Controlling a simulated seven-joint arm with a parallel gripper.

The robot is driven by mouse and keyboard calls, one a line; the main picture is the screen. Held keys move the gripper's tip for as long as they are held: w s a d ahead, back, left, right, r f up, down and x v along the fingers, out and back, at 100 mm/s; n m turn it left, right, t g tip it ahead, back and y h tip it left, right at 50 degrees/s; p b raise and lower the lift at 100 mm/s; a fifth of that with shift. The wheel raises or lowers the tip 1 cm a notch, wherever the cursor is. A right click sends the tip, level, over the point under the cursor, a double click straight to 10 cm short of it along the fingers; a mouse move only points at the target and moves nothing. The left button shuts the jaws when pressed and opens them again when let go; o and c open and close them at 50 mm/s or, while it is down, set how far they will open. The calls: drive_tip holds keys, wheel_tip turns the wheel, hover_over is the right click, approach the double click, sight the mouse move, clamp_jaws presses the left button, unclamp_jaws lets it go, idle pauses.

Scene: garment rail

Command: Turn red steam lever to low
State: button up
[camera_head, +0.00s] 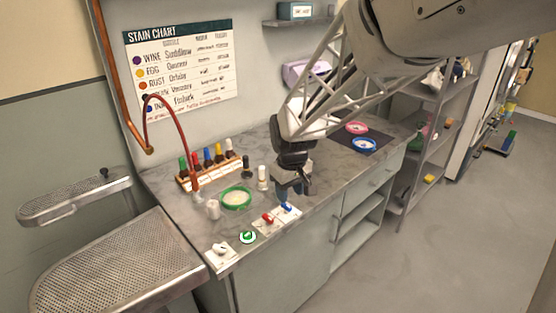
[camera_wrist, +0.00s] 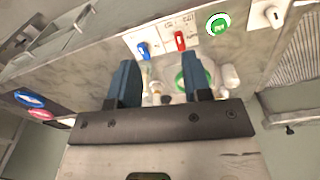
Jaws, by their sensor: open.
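The red steam lever (camera_head: 268,218) sits on a pale plate at the counter's front edge, between a blue lever (camera_head: 286,207) and a round green button (camera_head: 248,237). In the wrist view the red lever (camera_wrist: 180,41) stands in its plate beyond my fingertips, with the blue lever (camera_wrist: 143,49) to its left. My gripper (camera_head: 293,190) is open and empty above the counter, behind and right of the blue lever in the head view. In the wrist view my gripper (camera_wrist: 160,62) shows two blue fingers spread apart, touching no lever. The plate's small markings are too blurred to read.
A white lever (camera_head: 220,249) is at the counter's left front corner. A green-rimmed dish (camera_head: 236,198), a white cup (camera_head: 213,209) and a rack of bottles (camera_head: 212,172) stand behind the levers. Pink and blue dishes (camera_head: 363,145) lie on a dark mat to the right.

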drive_tip(key=n, duration=0.2)
hover_over(268, 217)
drive_tip(key=shift+g, duration=0.3)
wheel_tip(268, 217, down, 6)
drive_tip(key=shift+w+a+f, duration=0.1)
drive_tip(key=shift+f, duration=0.1)
drive_tip(key=shift+f, duration=3.75)
drive_tip(key=shift+c, duration=0.3)
clamp_jaws()
